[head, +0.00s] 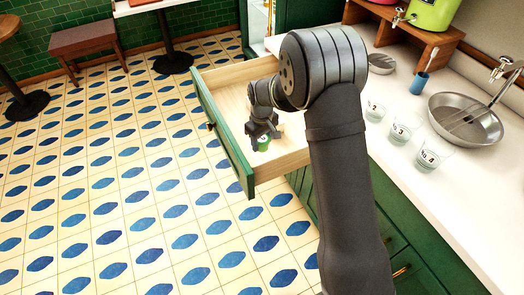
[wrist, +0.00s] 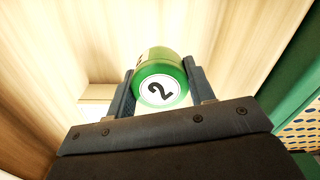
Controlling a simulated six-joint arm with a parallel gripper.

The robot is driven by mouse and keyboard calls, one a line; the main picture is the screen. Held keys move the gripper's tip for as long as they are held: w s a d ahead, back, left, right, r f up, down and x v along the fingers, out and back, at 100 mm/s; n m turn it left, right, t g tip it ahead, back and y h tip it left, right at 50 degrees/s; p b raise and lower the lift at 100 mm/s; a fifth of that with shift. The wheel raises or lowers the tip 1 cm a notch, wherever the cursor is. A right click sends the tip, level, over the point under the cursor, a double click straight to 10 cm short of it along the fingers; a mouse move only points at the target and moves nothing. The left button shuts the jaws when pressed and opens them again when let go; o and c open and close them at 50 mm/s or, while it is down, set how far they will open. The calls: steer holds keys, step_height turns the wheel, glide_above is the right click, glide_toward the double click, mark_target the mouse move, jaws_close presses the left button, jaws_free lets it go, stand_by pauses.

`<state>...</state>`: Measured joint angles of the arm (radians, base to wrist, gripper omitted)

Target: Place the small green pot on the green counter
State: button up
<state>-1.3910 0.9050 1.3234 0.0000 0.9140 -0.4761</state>
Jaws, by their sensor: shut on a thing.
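The small green pot (wrist: 156,80) is a short green cylinder with a white label marked 2. In the wrist view it sits between both fingers of my gripper (wrist: 160,92), which is shut on it. In the head view my gripper (head: 262,135) reaches down into the open drawer, and the pot (head: 263,145) shows only partly below it. I cannot tell whether the pot touches the drawer floor. The counter (head: 415,180) looks white on top, over green cabinet fronts (head: 395,225); no green counter top is visible.
The pulled-out drawer (head: 225,130) has pale wooden walls and a green front around my gripper. A stool (head: 83,38) stands far left.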

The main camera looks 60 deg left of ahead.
mark_target(262, 157)
steer(key=shift+f, duration=2.5)
steer(key=shift+f, duration=0.15)
steer(key=o, duration=1.1)
steer(key=shift+c, duration=0.2)
steer(key=shift+o, duration=0.4)
step_height(262, 157, up, 17)
